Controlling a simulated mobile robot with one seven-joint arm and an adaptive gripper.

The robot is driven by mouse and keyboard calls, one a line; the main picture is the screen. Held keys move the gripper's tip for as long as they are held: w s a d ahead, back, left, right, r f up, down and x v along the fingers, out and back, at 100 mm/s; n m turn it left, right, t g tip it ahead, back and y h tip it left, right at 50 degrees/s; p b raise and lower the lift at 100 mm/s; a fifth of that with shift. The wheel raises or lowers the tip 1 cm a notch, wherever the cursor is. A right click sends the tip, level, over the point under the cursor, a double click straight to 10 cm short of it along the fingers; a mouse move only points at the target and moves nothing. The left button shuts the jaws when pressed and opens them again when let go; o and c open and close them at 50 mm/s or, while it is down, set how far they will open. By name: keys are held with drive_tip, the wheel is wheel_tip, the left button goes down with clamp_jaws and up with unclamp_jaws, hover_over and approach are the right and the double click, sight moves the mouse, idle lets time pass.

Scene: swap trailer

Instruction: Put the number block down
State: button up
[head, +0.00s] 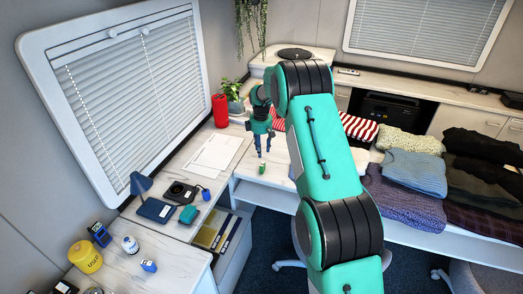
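My gripper (264,150) points down over the white worktop at the far end of the desk. Its two fingers show apart, with nothing visible between them. A small green object (262,168) sits on the worktop just below and in front of the fingertips, seemingly apart from them. It may be the number block, but it is too small to read any number. A small blue and white block (148,265) lies on the near left desk; I cannot tell whether it bears a number.
A red canister (220,110) and a potted plant (231,90) stand behind the gripper. White paper sheets (216,151) lie to the left. A dark blue lamp (155,209) and a yellow pot (85,257) stand nearer. Folded textiles (414,167) fill the right side.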

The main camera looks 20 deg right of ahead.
idle(0.3)
drive_tip(key=s+a+r+m+t, duration=0.1)
drive_tip(key=s+a+r+m, duration=0.1)
drive_tip(key=s+a+r, duration=0.6)
drive_tip(key=s+a+r+m+t, duration=0.1)
drive_tip(key=s+r, duration=0.6)
drive_tip(key=r, duration=0.5)
drive_tip(key=s+a+r+m+t, duration=0.1)
drive_tip(key=s+a+r+m, duration=0.1)
drive_tip(key=s+a+r, duration=0.6)
drive_tip(key=s+a+r+m+t, duration=0.1)
drive_tip(key=s+r, duration=0.3)
drive_tip(key=s, duration=0.5)
drive_tip(key=s+a+r+m, duration=0.1)
drive_tip(key=s+r, duration=0.3)
drive_tip(key=s, duration=0.4)
drive_tip(key=s+a+f+m, duration=0.1)
drive_tip(key=s, duration=0.7)
drive_tip(key=s+a+f+m+t, duration=0.1)
drive_tip(key=s+a+f, duration=0.1)
drive_tip(key=s, duration=0.5)
drive_tip(key=shift+s+f+m, duration=0.25)
drive_tip(key=shift+s+m, duration=0.1)
drive_tip(key=shift+m, duration=0.05)
drive_tip(key=shift+a, duration=0.1)
